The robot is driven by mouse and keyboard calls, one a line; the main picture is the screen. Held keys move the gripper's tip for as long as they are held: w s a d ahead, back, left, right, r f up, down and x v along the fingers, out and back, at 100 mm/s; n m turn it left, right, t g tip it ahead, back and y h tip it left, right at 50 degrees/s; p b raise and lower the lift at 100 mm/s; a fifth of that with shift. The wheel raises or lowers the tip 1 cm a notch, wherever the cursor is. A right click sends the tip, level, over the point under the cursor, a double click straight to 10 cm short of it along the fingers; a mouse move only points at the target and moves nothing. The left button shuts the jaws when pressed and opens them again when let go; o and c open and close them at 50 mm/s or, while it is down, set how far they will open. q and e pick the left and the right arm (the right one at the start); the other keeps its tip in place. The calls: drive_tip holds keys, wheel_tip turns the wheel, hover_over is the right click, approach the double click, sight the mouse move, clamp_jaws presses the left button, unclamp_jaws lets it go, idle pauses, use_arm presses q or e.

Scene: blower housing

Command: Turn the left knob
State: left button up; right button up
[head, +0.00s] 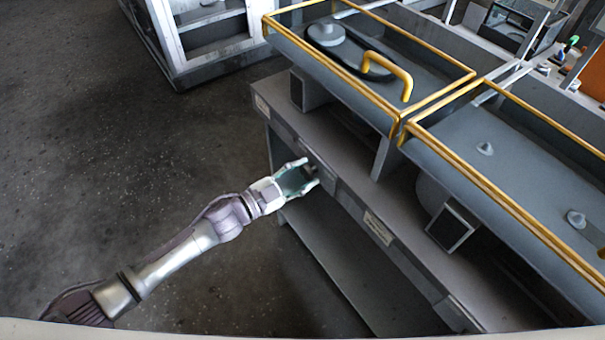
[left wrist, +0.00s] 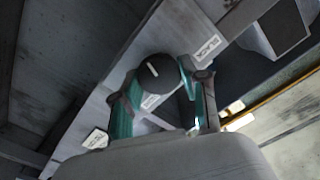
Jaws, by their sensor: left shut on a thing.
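The left knob (left wrist: 158,76) is round and black with a short white mark on its face. It sits on the grey front panel of the bench in the left wrist view. My left gripper (head: 308,175) reaches the bench front from the left in the head view. It is shut on the knob, with teal fingers on either side of it in the left wrist view. In the head view the fingers mostly hide the knob. My right gripper is in neither view.
The grey bench (head: 345,178) carries glass-topped housings with yellow frames (head: 450,97) and a yellow handle (head: 392,72). A white label (head: 378,228) is on its front, right of my gripper. A grey cabinet (head: 205,40) stands behind. The floor (head: 120,160) at left is clear.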

use_arm(q)
drive_tip(key=shift+m, duration=1.1)
drive_tip(key=o, duration=1.1)
drive_tip(key=shift+o, duration=0.2)
drive_tip(key=v, duration=1.2)
